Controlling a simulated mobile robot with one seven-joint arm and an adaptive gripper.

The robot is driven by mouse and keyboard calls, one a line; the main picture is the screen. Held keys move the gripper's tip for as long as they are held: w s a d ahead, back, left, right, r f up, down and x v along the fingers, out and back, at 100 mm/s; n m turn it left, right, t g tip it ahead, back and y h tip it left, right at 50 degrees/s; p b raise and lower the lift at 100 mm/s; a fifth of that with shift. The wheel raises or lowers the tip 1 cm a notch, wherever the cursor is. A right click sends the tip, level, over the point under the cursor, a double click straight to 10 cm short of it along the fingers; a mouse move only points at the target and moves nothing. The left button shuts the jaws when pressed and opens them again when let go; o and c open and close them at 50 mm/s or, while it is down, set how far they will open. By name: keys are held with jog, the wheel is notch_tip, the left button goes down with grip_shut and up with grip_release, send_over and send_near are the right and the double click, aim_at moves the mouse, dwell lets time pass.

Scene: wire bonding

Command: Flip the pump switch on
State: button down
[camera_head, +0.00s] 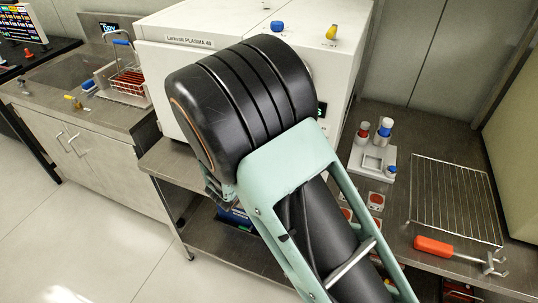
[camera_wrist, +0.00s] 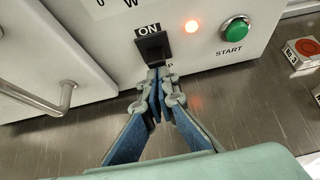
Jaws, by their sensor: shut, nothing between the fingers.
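The black rocker switch (camera_wrist: 152,46) is on the white machine's front panel in the wrist view, with an "ON" label (camera_wrist: 148,29) above it. A label below it is mostly hidden by the fingers. My gripper (camera_wrist: 158,74) is shut and empty, its fingertips at the switch's lower edge; I cannot tell whether they touch it. An orange lamp (camera_wrist: 192,26) glows to the right of the switch. In the head view, my arm covers much of the white plasma machine's (camera_head: 190,60) front, and the switch is hidden.
A green START button (camera_wrist: 235,29) sits right of the lamp. A metal handle (camera_wrist: 45,104) sticks out at left. The steel bench (camera_head: 400,230) holds a wire rack (camera_head: 453,197), an orange-handled tool (camera_head: 435,247) and a small bottle holder (camera_head: 376,165). Red-marked blocks stand near my arm.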

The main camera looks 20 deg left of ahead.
jog(key=shift+r+g, duration=0.2)
jog(key=shift+g, duration=0.3)
jog(key=shift+w+r+p, duration=0.15)
jog(key=shift+r+p, duration=0.5)
jog(key=shift+r, duration=0.2)
jog(key=shift+r, duration=0.1)
